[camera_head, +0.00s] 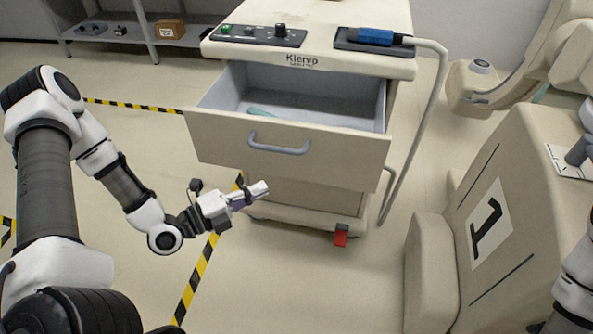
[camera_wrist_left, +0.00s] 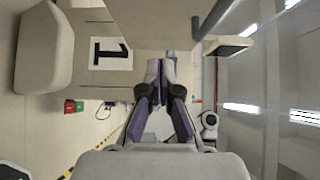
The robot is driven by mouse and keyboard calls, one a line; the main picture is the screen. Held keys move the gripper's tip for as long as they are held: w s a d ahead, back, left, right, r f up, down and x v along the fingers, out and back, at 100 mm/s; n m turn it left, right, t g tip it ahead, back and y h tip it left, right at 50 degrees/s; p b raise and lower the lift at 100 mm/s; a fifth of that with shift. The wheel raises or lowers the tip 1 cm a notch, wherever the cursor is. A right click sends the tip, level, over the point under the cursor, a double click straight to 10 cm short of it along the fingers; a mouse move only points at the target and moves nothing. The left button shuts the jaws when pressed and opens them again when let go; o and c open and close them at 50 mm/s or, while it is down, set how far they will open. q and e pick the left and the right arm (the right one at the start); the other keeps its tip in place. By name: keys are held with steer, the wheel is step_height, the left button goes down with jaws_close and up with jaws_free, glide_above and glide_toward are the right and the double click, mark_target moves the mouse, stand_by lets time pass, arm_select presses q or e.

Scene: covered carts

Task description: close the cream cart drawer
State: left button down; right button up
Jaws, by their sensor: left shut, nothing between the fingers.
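The cream cart (camera_head: 310,36) stands ahead of me, and its top drawer (camera_head: 220,140) is pulled well out, with its grey inside showing. A grey bar handle (camera_head: 279,143) is on the drawer front. A small greenish item (camera_head: 262,112) lies inside the drawer. My left gripper (camera_head: 262,189) is shut and empty, in front of the cart and below the drawer handle, apart from it in the head view. Its closed fingers also show in the left wrist view (camera_wrist_left: 160,75). My right gripper is not in view; only part of that arm shows at the right edge.
A control panel (camera_head: 262,36) and a blue handpiece (camera_head: 375,37) on a tray are on the cart top, with a pale hose hanging at its right. A cream machine marked 1 (camera_head: 458,225) stands at right.

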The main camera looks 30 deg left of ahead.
mark_target(302, 159)
arm_select(q)
steer(key=x, duration=0.3)
steer(key=a+b+x, duration=0.1)
steer(key=x, duration=0.2)
steer(key=w+a+x, duration=0.1)
steer(key=x, duration=0.3)
steer(key=shift+w+a, duration=0.2)
steer(key=shift+w, duration=0.2)
